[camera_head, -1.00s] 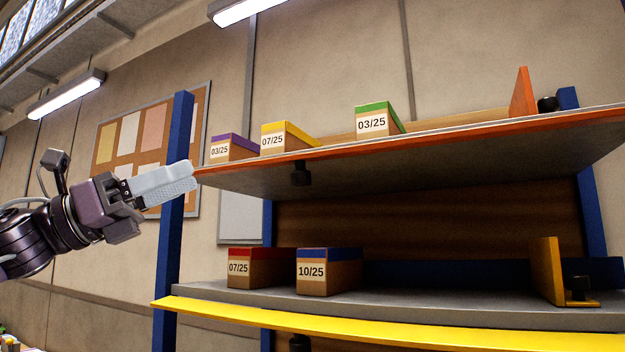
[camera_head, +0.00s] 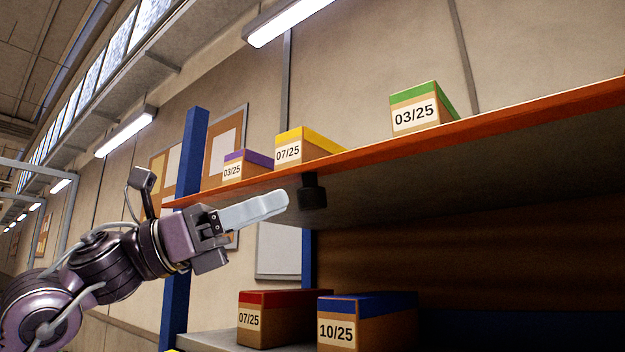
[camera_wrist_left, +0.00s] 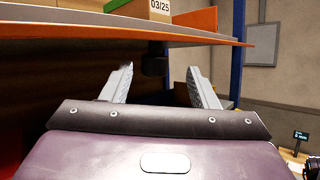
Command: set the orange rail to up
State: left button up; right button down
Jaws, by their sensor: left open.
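The orange rail (camera_head: 450,132) runs along the front edge of the upper shelf and lies low, with the box fronts showing above it. In the left wrist view the orange rail (camera_wrist_left: 100,26) crosses near the top. A black knob (camera_head: 312,192) hangs under this shelf, behind the rail; it also shows in the left wrist view (camera_wrist_left: 155,66). My left gripper (camera_head: 272,207) is just below the rail and left of the knob in the head view. In the left wrist view its fingers (camera_wrist_left: 158,82) are apart and empty, with the knob beyond them. My right gripper is out of view.
Boxes with purple (camera_head: 247,166), yellow (camera_head: 300,150) and green (camera_head: 422,107) tops stand on the upper shelf. Red-topped (camera_head: 280,320) and blue-topped (camera_head: 365,322) boxes stand on the lower shelf. A blue post (camera_head: 187,185) rises behind my left arm.

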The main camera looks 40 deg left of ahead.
aim_at(311, 194)
pick_arm(q)
jog(key=p+x, duration=0.1)
jog(key=x, duration=0.1)
jog(key=p+x, duration=0.2)
jog(key=shift+w+r, duration=0.1)
jog(key=shift+w, duration=0.3)
jog(key=shift+w+d+r+p, duration=0.15)
jog(key=shift+w+d+p, duration=0.35)
jog(key=shift+p, duration=0.5)
jog(key=shift+d, duration=0.1)
jog(key=shift+c, duration=0.9)
jog(key=c, duration=0.7)
grip_shut()
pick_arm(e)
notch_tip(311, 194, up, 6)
